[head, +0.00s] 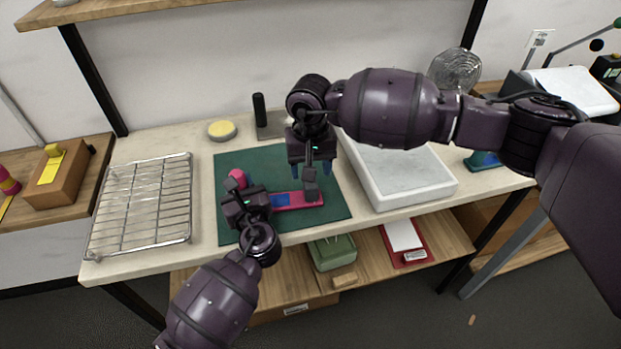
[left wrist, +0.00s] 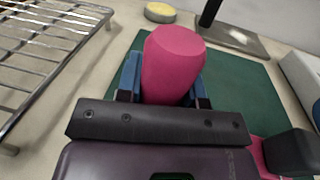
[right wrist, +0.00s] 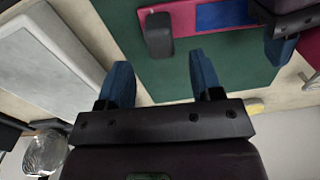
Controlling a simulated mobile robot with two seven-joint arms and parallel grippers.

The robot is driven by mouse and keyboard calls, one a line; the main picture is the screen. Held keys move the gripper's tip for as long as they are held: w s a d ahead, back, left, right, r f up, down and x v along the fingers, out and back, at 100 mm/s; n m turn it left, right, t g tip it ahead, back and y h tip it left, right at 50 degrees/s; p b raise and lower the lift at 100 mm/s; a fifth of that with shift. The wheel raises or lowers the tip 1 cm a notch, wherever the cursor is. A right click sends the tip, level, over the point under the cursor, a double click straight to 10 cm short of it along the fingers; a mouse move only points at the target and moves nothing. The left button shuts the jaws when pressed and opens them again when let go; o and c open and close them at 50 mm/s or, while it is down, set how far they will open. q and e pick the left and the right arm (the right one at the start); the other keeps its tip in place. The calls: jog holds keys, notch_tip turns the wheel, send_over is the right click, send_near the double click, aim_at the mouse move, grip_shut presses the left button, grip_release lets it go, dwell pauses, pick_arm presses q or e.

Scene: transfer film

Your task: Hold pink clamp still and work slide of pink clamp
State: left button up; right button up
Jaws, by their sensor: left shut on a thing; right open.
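The pink clamp lies on the green mat (head: 230,168), its pink bar (head: 298,200) with a blue patch running to the right. Its rounded pink handle (head: 238,178) fills the middle of the left wrist view (left wrist: 172,62). My left gripper (head: 243,191) is shut on this handle, one blue finger on each side. A dark slide block (head: 311,186) stands near the bar's right end; it also shows in the right wrist view (right wrist: 158,36). My right gripper (head: 311,168) is open and empty, just behind the slide, with a gap between its fingertips and the block.
A wire rack (head: 142,200) lies at the left. A yellow round pad (head: 222,130) and a dark upright handle on a plate (head: 270,122) are at the back. A thick white slab (head: 415,195) stands right of the mat. The mat's front and left parts are bare.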

notch_tip(320, 180, up, 7)
jog(key=shift+f, duration=0.2)
dwell(0.3)
pick_arm(q)
jog(key=o, duration=1.2)
jog(key=shift+s, duration=0.1)
